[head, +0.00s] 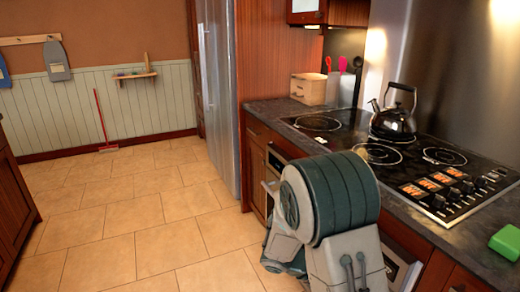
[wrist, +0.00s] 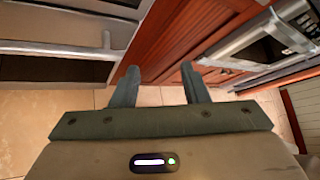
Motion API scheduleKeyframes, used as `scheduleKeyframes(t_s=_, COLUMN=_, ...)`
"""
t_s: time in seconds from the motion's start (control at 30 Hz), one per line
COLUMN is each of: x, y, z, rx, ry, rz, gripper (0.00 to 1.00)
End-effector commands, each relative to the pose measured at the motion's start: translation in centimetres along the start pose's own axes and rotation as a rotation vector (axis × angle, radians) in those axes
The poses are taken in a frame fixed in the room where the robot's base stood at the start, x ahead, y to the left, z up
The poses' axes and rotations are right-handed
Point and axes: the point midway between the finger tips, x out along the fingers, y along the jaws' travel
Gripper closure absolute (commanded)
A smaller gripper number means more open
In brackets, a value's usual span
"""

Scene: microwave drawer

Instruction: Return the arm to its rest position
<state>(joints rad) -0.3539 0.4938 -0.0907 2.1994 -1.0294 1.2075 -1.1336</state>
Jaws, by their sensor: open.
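My gripper (wrist: 160,75) shows in the wrist view with its two fingers apart and nothing between them. Beyond the fingers are red-brown wooden cabinet fronts (wrist: 195,35) and tiled floor. A metal bar handle (wrist: 60,48) runs across the upper left of the wrist view, to the left of the fingers and apart from them. In the head view my arm stands at the lower middle, in front of the counter, and hides part of the cabinet fronts. My gripper is hidden there.
The counter (head: 265,107) on the right carries a stove (head: 410,160), a kettle (head: 393,118), a wooden box (head: 308,89) and a green block (head: 506,242). A steel fridge (head: 217,90) stands behind. A cabinet (head: 15,200) is at the left edge. The tiled floor between is clear.

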Motion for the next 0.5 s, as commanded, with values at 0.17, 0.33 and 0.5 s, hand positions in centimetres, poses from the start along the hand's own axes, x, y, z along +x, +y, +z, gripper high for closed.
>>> scheduleKeyframes(t_s=0.17, x=-2.6, y=-6.0, z=1.7, rx=0.414, ry=0.230, rz=0.015, gripper=0.59)
scheduleKeyframes(t_s=0.33, x=-5.2, y=-10.5, z=2.4, rx=0.798, ry=0.447, rz=-0.002, gripper=0.59)
scheduleKeyframes(t_s=0.5, x=-8.3, y=-14.4, z=3.0, rx=1.177, ry=0.668, rz=-0.044, gripper=0.59)
